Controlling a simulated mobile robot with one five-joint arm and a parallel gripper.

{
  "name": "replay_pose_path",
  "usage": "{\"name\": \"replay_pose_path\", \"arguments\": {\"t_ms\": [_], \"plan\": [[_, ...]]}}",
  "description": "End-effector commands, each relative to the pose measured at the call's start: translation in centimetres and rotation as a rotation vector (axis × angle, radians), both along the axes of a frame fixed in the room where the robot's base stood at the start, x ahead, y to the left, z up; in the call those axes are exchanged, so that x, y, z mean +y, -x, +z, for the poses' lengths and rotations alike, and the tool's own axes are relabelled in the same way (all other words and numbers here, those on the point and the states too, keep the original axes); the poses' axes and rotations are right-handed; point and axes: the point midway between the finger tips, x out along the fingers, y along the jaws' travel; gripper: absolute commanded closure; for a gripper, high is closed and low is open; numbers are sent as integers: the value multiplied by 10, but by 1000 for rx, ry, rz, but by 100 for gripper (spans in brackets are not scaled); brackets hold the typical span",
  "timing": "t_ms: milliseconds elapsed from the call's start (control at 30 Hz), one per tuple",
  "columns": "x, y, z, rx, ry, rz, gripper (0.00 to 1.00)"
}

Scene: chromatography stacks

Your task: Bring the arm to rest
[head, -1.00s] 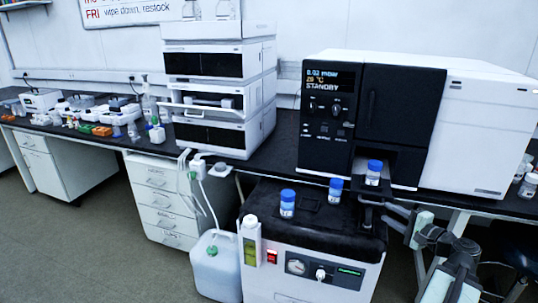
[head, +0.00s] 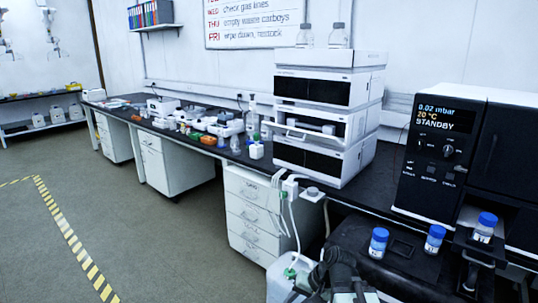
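My arm (head: 345,272) shows at the bottom edge, right of centre, as dark joints and a pale link folded close together. It overlaps the view of the white carboy and the front of the pump unit. I cannot make out the fingertips of my gripper in this dark cluster, nor whether they hold anything. A blue-capped vial (head: 484,229) stands upright on the small dark shelf (head: 476,252) in front of the black instrument, apart from my arm. Two more blue-capped vials, a left one (head: 379,243) and a right one (head: 434,239), stand on the black-topped unit.
The black instrument (head: 440,170) reads STANDBY. A white stacked instrument (head: 325,120) stands on the dark bench. The carboy (head: 282,283) with tubes is on the floor, beside the drawer cabinet (head: 252,215). The floor (head: 150,245) at left is open, with a striped tape line.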

Motion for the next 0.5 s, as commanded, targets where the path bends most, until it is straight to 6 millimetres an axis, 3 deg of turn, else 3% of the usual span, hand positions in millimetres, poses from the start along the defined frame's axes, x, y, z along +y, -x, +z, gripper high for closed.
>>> {"name": "replay_pose_path", "arguments": {"t_ms": [67,267,333,500], "plan": [[-6,12,-13,24,134,70,67],[-84,36,-27,115,472,159,67],[-84,39,3,122,474,179,67],[-84,38,51,120,472,176,67]]}}
